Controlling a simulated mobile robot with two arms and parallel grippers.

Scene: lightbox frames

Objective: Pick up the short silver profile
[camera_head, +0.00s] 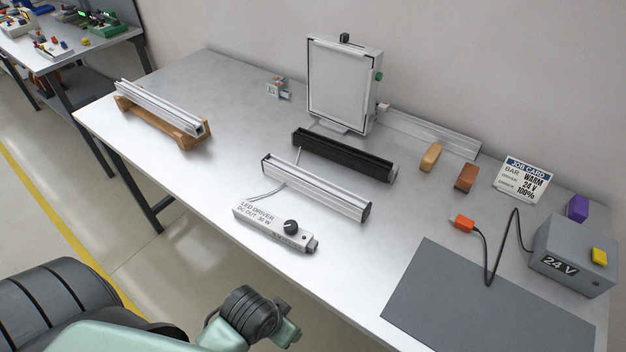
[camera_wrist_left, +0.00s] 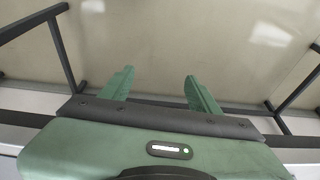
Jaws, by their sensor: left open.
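A silver profile (camera_head: 165,105) rests on a wooden cradle at the left of the table. A second silver profile (camera_head: 315,188) with dark ends and a pale wire lies in the middle, in front of a black profile (camera_head: 342,155). A flat silver strip (camera_head: 435,135) lies at the back, partly hidden by the upright panel. I cannot tell surely which is the short one. My left gripper (camera_wrist_left: 159,74) is open and empty in the left wrist view, pointing at floor and table legs. In the head view my left arm is low at the front, apart from every profile.
An LED driver (camera_head: 270,227) lies at the table front. An upright panel (camera_head: 343,84) stands at the back. A grey mat (camera_head: 480,300), a 24 V box (camera_head: 572,255) with an orange-tipped cable and a job card (camera_head: 523,178) are at right. The left front tabletop is clear.

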